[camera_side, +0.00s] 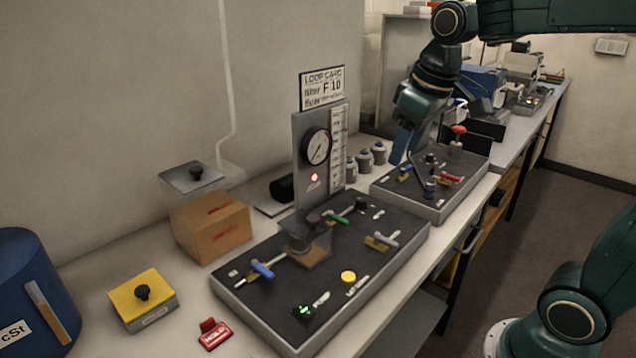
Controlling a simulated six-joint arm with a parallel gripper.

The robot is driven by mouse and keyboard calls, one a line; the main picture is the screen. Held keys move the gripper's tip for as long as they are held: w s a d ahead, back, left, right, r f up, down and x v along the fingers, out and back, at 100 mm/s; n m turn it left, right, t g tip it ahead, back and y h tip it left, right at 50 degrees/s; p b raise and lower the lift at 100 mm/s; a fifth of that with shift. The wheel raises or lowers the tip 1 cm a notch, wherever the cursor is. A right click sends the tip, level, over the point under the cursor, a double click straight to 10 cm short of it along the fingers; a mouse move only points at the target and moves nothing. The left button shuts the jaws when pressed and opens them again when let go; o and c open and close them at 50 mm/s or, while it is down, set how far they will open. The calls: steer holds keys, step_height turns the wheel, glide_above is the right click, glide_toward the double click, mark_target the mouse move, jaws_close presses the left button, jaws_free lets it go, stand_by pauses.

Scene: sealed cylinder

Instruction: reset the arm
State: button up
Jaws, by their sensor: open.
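My gripper (404,152) hangs at the end of my dark green arm, in the upper right of the side view. It points down over the far left part of the rear panel (445,203). Its fingers are small and partly lost against the dark panel, and I see nothing held between them. I cannot tell how high the tips are above the panel. The front panel (340,285) lies nearer the camera, with a blue-handled valve (262,269), a green-handled valve (335,216), a yellow button (348,277) and a lit green pump switch (304,312).
A gauge column (318,165) with a sign (321,88) stands behind the front panel. A cardboard box (210,227), a yellow-topped block (143,299), a red tag (214,334) and a blue drum (30,290) stand on the left. Small bottles (365,160) stand near the rear panel.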

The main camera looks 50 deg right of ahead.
steer(key=s+a+f+t, duration=0.1)
steer(key=s+a+f, duration=0.1)
steer(key=s, duration=0.4)
steer(key=s+a+f+t, duration=0.1)
steer(key=s+a+f, duration=0.1)
steer(key=s, duration=0.5)
steer(key=shift+a+m, duration=0.2)
steer(key=shift+m, duration=0.2)
stand_by(1.4)
